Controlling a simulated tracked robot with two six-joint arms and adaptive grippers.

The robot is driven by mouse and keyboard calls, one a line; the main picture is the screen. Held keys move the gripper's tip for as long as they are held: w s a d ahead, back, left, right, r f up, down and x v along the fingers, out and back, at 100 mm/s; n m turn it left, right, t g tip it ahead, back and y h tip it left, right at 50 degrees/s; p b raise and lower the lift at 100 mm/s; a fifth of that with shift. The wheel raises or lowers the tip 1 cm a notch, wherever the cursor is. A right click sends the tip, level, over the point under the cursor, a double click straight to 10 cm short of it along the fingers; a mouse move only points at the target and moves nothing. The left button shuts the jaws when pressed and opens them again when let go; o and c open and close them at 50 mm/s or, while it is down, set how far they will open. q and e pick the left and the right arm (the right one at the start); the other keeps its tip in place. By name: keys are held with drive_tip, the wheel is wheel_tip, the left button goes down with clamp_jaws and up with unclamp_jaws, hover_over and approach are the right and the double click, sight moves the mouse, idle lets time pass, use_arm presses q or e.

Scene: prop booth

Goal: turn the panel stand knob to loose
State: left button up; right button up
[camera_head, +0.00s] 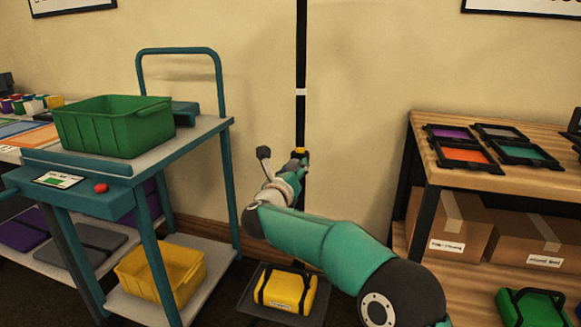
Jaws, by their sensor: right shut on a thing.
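The panel stand (301,60) is a tall black pole in front of the wall, with a white band partway up. A yellow ring shows on the pole just above my right gripper (299,161). My right arm reaches in from the lower right, and its gripper is at the pole, shut on the stand knob. The knob is mostly hidden by the gripper, so its setting cannot be read. A yellow weight bag (285,291) with black straps lies on the dark base plate (250,299) at the foot of the stand. My left gripper is not in view.
A teal trolley (232,190) on the left holds a green crate (115,128) above and a yellow crate (160,276) below. A wooden shelf (535,184) on the right carries black-framed coloured panels (466,155), with cardboard boxes (450,225) beneath. A green bag (532,308) lies lower right.

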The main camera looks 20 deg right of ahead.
drive_tip(key=n+p, duration=0.1)
drive_tip(key=n, duration=0.1)
drive_tip(key=n+p, duration=0.1)
drive_tip(key=shift+w+a+r+n, duration=0.1)
drive_tip(key=shift+a+r+n, duration=0.1)
drive_tip(key=shift+n, duration=0.2)
drive_tip(key=n+p, duration=0.2)
drive_tip(key=n, duration=0.1)
drive_tip(key=shift+n, duration=0.3)
drive_tip(key=n+p, duration=0.3)
drive_tip(key=n, duration=0.1)
drive_tip(key=shift+n+p, duration=0.3)
drive_tip(key=shift+p, duration=0.05)
drive_tip(key=shift+f+n+p, duration=0.15)
drive_tip(key=shift+n+p, duration=0.8)
drive_tip(key=shift+n, duration=0.55)
drive_tip(key=shift+f, duration=0.1)
drive_tip(key=o, duration=1.1)
drive_tip(key=shift+o, duration=0.2)
drive_tip(key=shift+d, duration=0.1)
